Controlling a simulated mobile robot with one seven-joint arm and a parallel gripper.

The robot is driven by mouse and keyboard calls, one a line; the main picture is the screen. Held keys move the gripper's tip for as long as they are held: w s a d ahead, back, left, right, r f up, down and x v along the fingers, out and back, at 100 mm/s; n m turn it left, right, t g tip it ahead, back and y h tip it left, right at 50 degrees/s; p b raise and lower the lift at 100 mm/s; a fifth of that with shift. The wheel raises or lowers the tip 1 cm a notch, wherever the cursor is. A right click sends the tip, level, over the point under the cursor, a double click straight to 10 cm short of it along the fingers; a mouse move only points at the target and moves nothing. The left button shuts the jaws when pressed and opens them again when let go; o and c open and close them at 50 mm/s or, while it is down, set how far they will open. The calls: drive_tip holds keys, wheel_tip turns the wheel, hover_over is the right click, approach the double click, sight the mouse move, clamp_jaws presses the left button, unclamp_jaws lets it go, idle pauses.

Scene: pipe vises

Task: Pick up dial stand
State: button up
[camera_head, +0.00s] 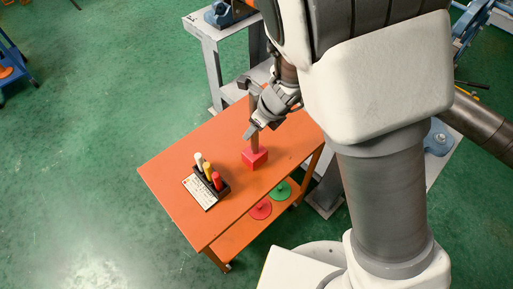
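The dial stand appears to be the red block (255,157) with a brown upright post, standing on the orange table (175,170) toward its far right side. My gripper (248,107) is at the upper part of the post, reaching in from the right. Its two dark fingers are spread apart, one above and one below in the picture, and the post shows between them. I cannot tell whether either finger touches the post. The red block sits upright on the table top. My wrist hides part of the area behind the post.
A black holder (207,188) with white, yellow and red markers stands left of the red block. Red (260,209) and green (281,191) discs lie on the lower shelf. A grey metal stand (211,62) is behind the table.

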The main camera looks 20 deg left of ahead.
clamp_jaws()
idle(1.1)
drive_tip(key=shift+w+r, duration=0.1)
drive_tip(key=shift+r, duration=0.05)
